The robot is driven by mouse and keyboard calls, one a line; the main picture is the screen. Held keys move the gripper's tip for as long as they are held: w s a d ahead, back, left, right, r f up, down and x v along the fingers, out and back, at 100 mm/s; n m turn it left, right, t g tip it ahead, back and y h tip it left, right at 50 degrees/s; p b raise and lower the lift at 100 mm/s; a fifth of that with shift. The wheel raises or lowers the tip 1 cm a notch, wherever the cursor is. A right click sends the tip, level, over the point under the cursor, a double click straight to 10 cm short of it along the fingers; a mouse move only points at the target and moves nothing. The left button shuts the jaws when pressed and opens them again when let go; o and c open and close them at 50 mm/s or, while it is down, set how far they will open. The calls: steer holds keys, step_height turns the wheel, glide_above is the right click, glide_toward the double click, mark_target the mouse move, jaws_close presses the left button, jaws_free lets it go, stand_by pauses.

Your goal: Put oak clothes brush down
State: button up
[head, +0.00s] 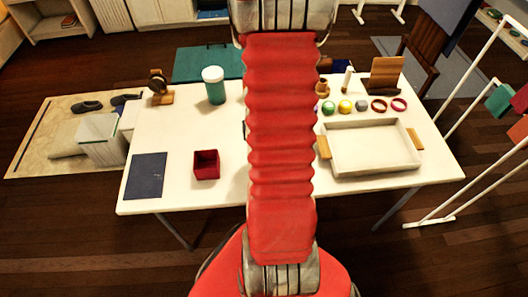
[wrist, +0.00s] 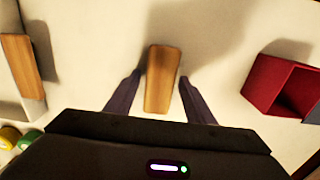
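The oak clothes brush (wrist: 163,80) is a plain brown wooden block in the wrist view, over the white table top (wrist: 100,30). My gripper (wrist: 160,76) has one dark finger on each side of it. A gap shows between the left finger and the brush; the right fingertip is close to its edge. The fingers look open around the brush, not clamped on it. Whether the brush rests fully on the table is hard to tell. In the head view my red arm hides the brush and the gripper.
A red open box (head: 206,164) stands left of my arm, and a white tray with wooden handles (head: 372,147) stands right. A dark blue mat (head: 146,175) lies at the left. A teal jar (head: 214,86) and several small rings and balls stand farther back.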

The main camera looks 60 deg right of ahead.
steer(key=shift+o, duration=0.2)
step_height(320, 180, up, 12)
steer(key=shift+r, duration=0.15)
stand_by(0.8)
steer(key=shift+w, duration=0.1)
stand_by(0.6)
steer(key=w+a+r+n+t+h, duration=0.1)
steer(key=w+a+r+n, duration=0.2)
steer(key=a+r, duration=0.4)
steer(key=w+a+r+n+t, duration=0.2)
steer(key=w+a+r, duration=0.2)
steer(key=a, duration=0.5)
steer(key=s+a+r+n+t, duration=0.1)
steer(key=s+a+r+n, duration=0.1)
steer(key=a, duration=0.5)
steer(key=s+a+r+n+t+y, duration=0.1)
steer(key=s+a+r+n, duration=0.1)
steer(key=a+r, duration=0.3)
steer(key=a, duration=0.3)
steer(key=shift+s+n+t, duration=0.15)
steer(key=shift+n+t, duration=0.15)
steer(key=shift+n, duration=0.1)
steer(key=shift+c, duration=0.3)
